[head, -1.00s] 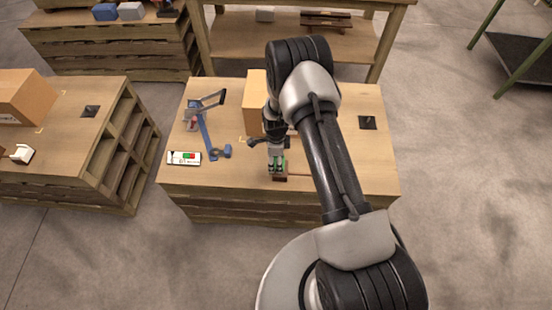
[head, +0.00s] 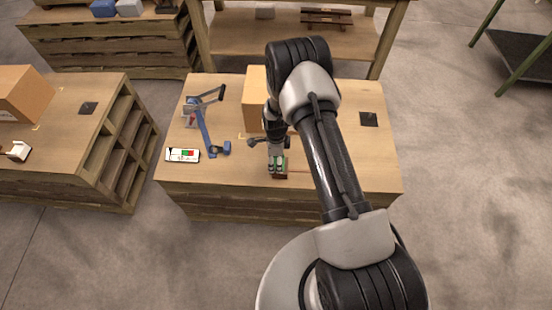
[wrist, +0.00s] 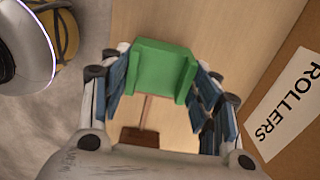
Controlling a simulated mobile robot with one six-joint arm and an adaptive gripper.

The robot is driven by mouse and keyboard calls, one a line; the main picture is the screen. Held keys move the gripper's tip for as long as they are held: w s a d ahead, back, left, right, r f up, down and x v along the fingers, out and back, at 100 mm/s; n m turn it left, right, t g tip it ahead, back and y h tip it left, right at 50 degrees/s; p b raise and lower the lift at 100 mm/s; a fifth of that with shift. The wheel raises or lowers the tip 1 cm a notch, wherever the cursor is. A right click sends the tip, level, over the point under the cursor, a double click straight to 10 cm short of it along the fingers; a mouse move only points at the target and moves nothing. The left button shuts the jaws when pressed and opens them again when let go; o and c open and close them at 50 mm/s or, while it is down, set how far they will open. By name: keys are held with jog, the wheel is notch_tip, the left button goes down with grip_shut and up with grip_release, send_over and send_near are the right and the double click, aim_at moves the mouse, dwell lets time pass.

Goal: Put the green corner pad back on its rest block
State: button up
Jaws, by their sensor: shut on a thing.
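The green corner pad (wrist: 160,68) is held between the blue-padded fingers of my gripper (wrist: 162,85) in the wrist view. My gripper is shut on it from both sides. In the head view my gripper (head: 277,161) is low over the front edge of the middle table. A small red-brown block (head: 279,174) shows at the fingertips there. I cannot tell whether pad and block touch.
A cardboard box (head: 254,98) marked ROLLERS in the wrist view (wrist: 290,105) stands close behind my gripper. A blue jointed stand (head: 205,128) and a white card-like device (head: 182,155) are to the left. The right of the tabletop (head: 372,165) is mostly clear, with a black square (head: 369,119).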

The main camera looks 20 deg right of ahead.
jog(key=shift+f+b, duration=0.3)
jog(key=shift+f, duration=0.1)
jog(key=o, duration=1.2)
notch_tip(320, 180, up, 12)
jog(key=shift+r, duration=0.1)
